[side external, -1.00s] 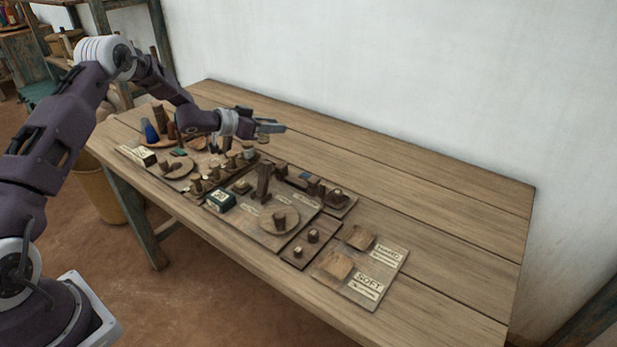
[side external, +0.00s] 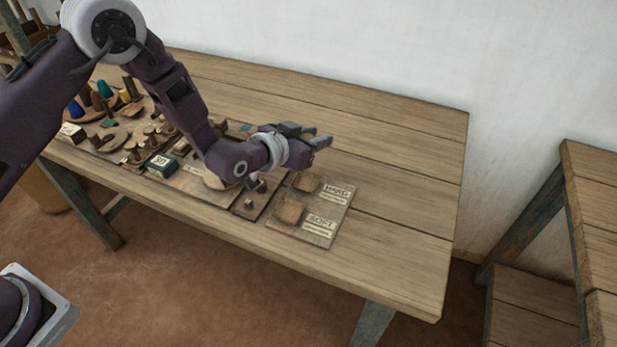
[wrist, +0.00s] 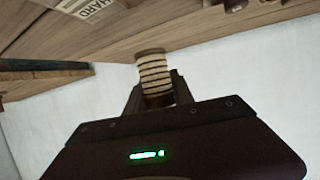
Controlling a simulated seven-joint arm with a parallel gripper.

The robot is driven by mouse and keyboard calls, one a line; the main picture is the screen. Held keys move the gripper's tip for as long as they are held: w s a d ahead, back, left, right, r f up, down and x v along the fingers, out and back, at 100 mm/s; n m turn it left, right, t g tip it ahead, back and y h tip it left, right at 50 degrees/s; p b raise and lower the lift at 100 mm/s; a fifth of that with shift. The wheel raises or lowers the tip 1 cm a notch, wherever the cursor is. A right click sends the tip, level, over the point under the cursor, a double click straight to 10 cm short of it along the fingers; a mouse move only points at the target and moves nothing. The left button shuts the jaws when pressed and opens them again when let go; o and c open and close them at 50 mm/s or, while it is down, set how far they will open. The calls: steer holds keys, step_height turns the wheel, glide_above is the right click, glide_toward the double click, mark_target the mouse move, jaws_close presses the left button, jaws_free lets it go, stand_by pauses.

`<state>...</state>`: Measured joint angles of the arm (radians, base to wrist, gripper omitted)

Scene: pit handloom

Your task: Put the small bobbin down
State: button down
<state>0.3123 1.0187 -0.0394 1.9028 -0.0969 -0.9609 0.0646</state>
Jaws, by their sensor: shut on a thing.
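The small bobbin (wrist: 154,72), wound with cream thread and with brown ends, shows in the wrist view between my fingertips. My gripper (wrist: 155,92) is shut on it. In the side view my gripper (side external: 312,138) is above the table, behind the labelled board (side external: 322,229). The bobbin cannot be made out there. The board carries a tan pad by the HARD label (side external: 338,190) and another by the SOFT label (side external: 320,222).
The wooden table (side external: 400,160) is clear on the right and at the back. Trays with several small wooden pieces and a dark green box (side external: 161,165) lie left of the board, partly hidden by my arm. A wooden shelf (side external: 590,180) stands at the right, and a white wall (side external: 400,50) behind.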

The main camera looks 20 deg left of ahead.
step_height(320, 180, down, 8)
steer(key=shift+f, duration=0.1)
steer(key=shift+f, duration=0.1)
steer(key=c, duration=1.1)
jaws_free()
steer(key=shift+r, duration=0.2)
steer(key=v, duration=1.2)
